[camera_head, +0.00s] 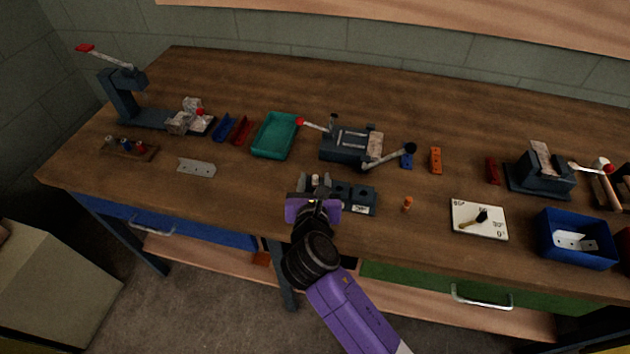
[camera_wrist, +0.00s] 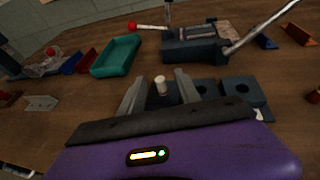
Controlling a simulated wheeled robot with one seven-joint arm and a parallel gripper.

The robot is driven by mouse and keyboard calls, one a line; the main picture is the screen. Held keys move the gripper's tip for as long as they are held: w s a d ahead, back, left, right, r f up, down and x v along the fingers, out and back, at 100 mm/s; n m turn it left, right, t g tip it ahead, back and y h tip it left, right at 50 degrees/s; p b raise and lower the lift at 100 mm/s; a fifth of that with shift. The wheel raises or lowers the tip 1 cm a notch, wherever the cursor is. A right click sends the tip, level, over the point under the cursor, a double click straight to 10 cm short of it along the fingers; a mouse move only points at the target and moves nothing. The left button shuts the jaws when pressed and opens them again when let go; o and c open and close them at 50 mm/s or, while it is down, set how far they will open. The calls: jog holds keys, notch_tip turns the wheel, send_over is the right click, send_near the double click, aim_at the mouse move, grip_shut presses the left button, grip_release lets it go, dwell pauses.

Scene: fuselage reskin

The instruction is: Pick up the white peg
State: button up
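The white peg (camera_wrist: 160,84) stands upright between the two fingers of my gripper (camera_wrist: 158,92) in the wrist view. Its top is white with a darker, reddish band below, and its lower end is hidden. In the head view the white peg (camera_head: 315,179) shows just beyond my gripper (camera_head: 315,186). The fingers are apart, with a visible gap on each side of the peg. A dark block with round holes (camera_head: 362,199) lies by the gripper, and it also shows in the wrist view (camera_wrist: 240,90). My gripper hides part of it.
A teal tray (camera_head: 275,136) and a dark clamp device (camera_head: 350,146) stand behind the gripper. A metal plate (camera_head: 197,167) lies left. An orange peg (camera_head: 407,204), a white dial board (camera_head: 480,219) and a blue bin (camera_head: 577,239) are right. The tabletop left of the gripper is mostly clear.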

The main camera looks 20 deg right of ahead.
jog(key=shift+x, duration=1.1)
grip_shut()
jog(key=shift+r, duration=0.1)
